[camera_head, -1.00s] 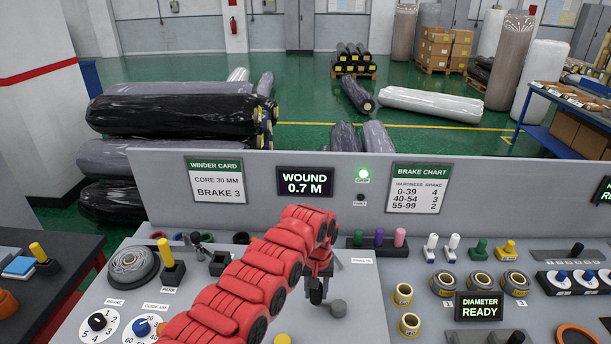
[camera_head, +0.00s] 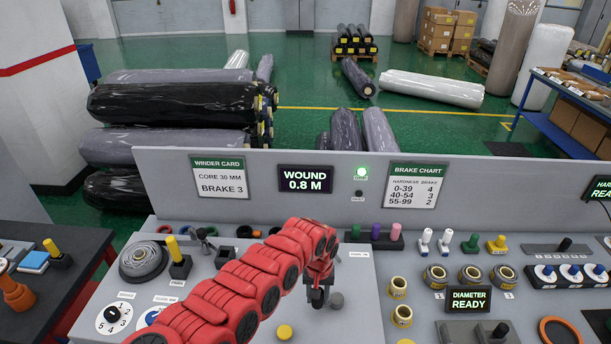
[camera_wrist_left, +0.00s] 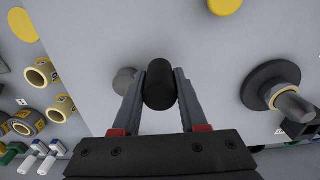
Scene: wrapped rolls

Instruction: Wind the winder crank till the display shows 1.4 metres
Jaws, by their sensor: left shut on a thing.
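The wound display (camera_head: 306,179) reads 0.8 M. My left gripper (camera_head: 316,294) is over the right part of the grey winder panel, at the crank. In the left wrist view its two fingers are shut on the black crank knob (camera_wrist_left: 160,85), one on each side. A grey round piece (camera_head: 336,300) shows just to the right of the gripper in the head view; the rest of the crank is hidden by the gripper and arm. My right gripper is not in view.
A green lamp (camera_head: 362,172) is lit beside the display. The winder card (camera_head: 219,177) reads brake 3. A wound roll (camera_head: 143,258) and a yellow-topped lever (camera_head: 178,257) stand at the panel's left. Brass rings (camera_head: 399,287) and a diameter display (camera_head: 468,300) lie to the right.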

